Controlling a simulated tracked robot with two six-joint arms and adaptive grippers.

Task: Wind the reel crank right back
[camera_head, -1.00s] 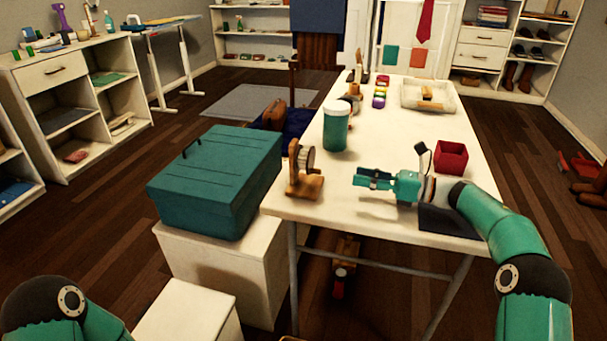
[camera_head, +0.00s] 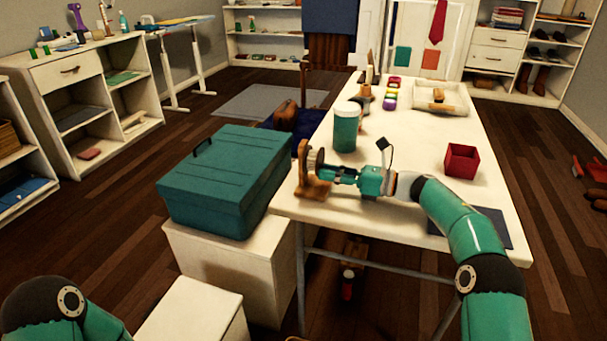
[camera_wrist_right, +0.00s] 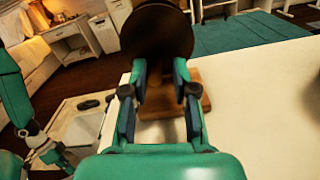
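The reel (camera_head: 314,187) is a wooden stand with a round wheel, upright at the near left corner of the white table (camera_head: 410,154). My right gripper (camera_head: 326,174) is level with it and close against its right side. In the right wrist view the reel's dark disc (camera_wrist_right: 157,28) is just ahead of the fingertips. The right gripper (camera_wrist_right: 161,72) has its fingers apart, with the reel's wooden base (camera_wrist_right: 203,99) showing below and between them. I cannot make out the crank handle, nor whether the fingers touch the reel.
A teal lidded box (camera_head: 225,180) stands on a white block left of the table. A green jar (camera_head: 346,128) is just behind the reel. A red open box (camera_head: 461,161) and dark mat (camera_head: 483,226) lie to the right.

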